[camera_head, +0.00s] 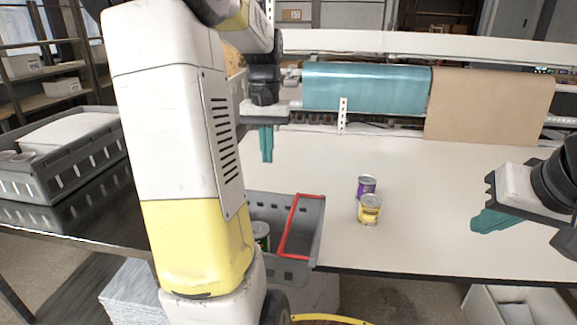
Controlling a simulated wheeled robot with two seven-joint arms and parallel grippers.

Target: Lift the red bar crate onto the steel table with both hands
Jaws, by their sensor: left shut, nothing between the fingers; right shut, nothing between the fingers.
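The grey crate with a red bar (316,235) stands at the front left part of the white table, partly hidden behind my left arm. A green-and-dark can (261,236) shows inside it. The steel table (100,222) is at the left, with a dark shiny top. My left gripper (266,158) is shut and empty, pointing down above and behind the crate, apart from it. My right gripper (478,226) is shut and empty over the right side of the white table, well away from the crate.
Another grey crate (65,182) with a white load takes up the back of the steel table. A purple can (366,186) and a yellow can (369,210) stand on the white table (420,180) right of the red bar crate. Teal and brown rolls lie behind.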

